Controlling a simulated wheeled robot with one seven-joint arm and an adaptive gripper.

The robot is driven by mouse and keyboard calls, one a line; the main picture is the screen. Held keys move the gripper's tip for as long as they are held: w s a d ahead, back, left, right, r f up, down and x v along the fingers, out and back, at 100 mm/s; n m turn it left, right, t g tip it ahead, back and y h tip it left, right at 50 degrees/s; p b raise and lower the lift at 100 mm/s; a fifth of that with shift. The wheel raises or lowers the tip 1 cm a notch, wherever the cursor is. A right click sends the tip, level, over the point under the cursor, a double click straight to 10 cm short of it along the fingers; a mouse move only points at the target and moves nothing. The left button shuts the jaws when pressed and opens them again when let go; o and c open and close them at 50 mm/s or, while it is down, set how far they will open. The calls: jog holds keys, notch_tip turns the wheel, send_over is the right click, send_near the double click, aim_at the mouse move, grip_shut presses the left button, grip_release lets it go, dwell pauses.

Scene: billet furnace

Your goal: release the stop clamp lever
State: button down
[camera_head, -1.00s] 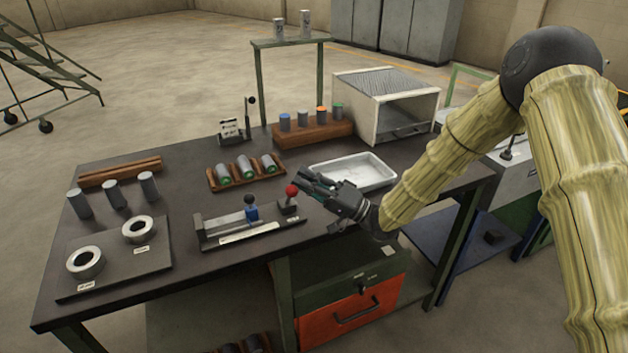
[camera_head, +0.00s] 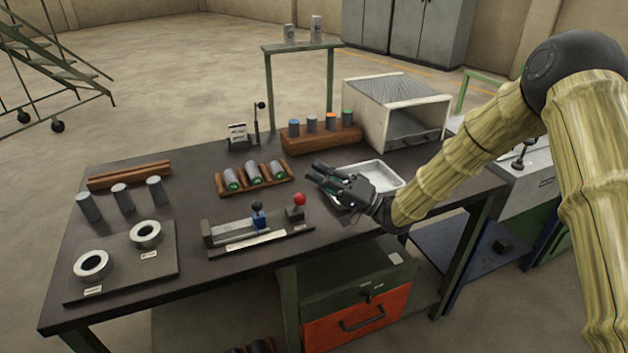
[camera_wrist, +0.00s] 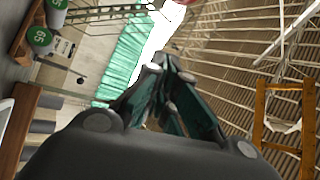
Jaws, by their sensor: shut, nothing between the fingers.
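A long low fixture (camera_head: 262,243) lies near the table's front edge.
A shallow metal tray (camera_head: 385,170) lies under and behind my gripper. A wooden rack (camera_head: 262,187) with several green-ended billets stands behind the fixture. A black-knobbed lever (camera_head: 257,125) stands at the back by a small sign. The ring plate (camera_head: 120,284) is at front left.

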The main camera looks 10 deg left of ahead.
jog(key=v, duration=0.3)
jog(key=b+v, duration=0.1)
jog(key=v, duration=0.5)
jog(key=shift+d+f, duration=0.2)
jog(key=shift+f, duration=0.3)
jog(key=shift+s, duration=0.1)
